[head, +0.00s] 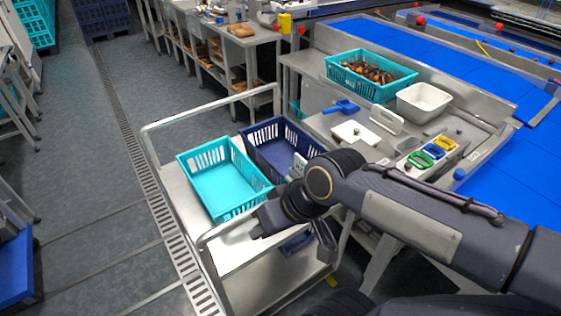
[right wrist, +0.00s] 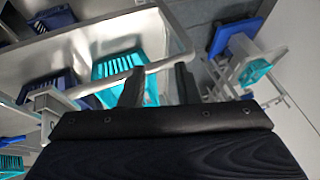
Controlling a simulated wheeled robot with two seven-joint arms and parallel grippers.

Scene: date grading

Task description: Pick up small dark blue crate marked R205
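A dark blue crate (head: 268,143) stands on the cart's top, partly hidden behind my right arm. No R205 mark is readable on it. Another dark blue thing (head: 297,242) shows partly on the cart's lower level, below my right wrist. In the right wrist view, a dark blue crate (right wrist: 62,86) is at the left, and a second dark blue one (right wrist: 50,18) is at the top left. My right gripper (right wrist: 159,82) has its two fingers apart with nothing visible between them. In the head view it hangs by the cart's near end. My left gripper is not in view.
An empty turquoise crate (head: 222,207) sits beside the blue crate on the metal cart (head: 172,190), which has raised rails. A workbench at the right holds a turquoise crate of dates (head: 345,82), a white tub (head: 424,99) and tools. Floor left of the cart is clear.

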